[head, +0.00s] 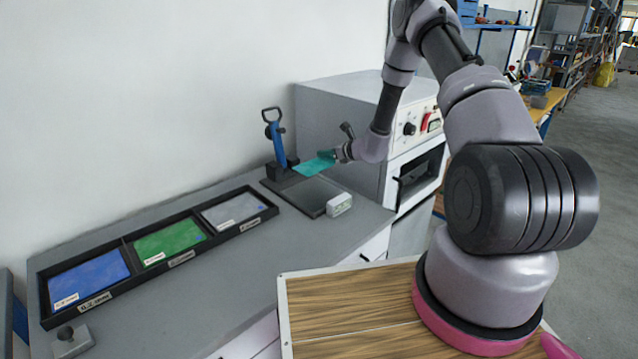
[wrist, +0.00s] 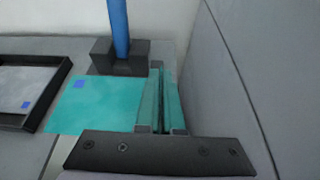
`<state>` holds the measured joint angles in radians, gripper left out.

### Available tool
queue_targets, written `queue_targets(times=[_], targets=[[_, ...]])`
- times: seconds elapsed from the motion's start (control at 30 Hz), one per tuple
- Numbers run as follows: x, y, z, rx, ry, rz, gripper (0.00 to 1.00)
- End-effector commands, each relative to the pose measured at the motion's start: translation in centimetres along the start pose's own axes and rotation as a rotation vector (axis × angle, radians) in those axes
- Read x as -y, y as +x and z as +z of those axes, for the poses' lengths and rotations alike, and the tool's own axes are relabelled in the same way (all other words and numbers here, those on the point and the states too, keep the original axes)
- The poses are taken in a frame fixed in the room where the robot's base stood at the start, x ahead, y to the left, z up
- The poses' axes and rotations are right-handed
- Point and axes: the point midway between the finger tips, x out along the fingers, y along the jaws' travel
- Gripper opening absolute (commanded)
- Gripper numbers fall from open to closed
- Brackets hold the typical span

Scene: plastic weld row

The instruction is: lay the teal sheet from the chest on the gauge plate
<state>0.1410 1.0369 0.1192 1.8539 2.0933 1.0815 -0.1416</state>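The teal sheet (head: 312,166) is in my gripper (head: 338,155), level above the far part of a dark flat plate (head: 308,196), which I take as the gauge plate. In the wrist view the teal sheet (wrist: 100,108) extends left from the fingers of my gripper (wrist: 160,90), and a small blue mark shows on it. The fingers are close together at its edge. A blue upright lever tool (head: 277,143) on a dark base stands at the plate's back; its post (wrist: 119,28) is just ahead in the wrist view. I cannot tell whether the sheet touches the plate.
A grey cabinet (head: 340,104) with knobs and a dark opening stands close right of my gripper; I cannot tell whether it is the chest. A black tray (head: 127,243) holds blue, green and grey sheets at left. A small white block (head: 339,204) sits at the plate's front corner.

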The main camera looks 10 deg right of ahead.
Motion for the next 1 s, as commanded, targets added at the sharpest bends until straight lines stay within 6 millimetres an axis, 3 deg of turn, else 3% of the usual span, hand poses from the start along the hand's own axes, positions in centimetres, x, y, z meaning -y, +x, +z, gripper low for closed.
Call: queue_targets(times=[0.1, 0.37, 0.6, 0.97, 1.0], targets=[[0.1, 0.9, -2.3, -0.003, 0.003, 0.001, 0.00], [0.2, 1.7, -4.4, -0.002, 0.002, 0.000, 0.00], [0.3, 3.0, -7.4, -0.002, 0.001, 0.000, 0.00], [0.3, 3.1, -7.8, -0.001, 0.001, 0.000, 0.00], [0.3, 3.1, -7.8, -0.001, 0.001, 0.000, 0.15]])
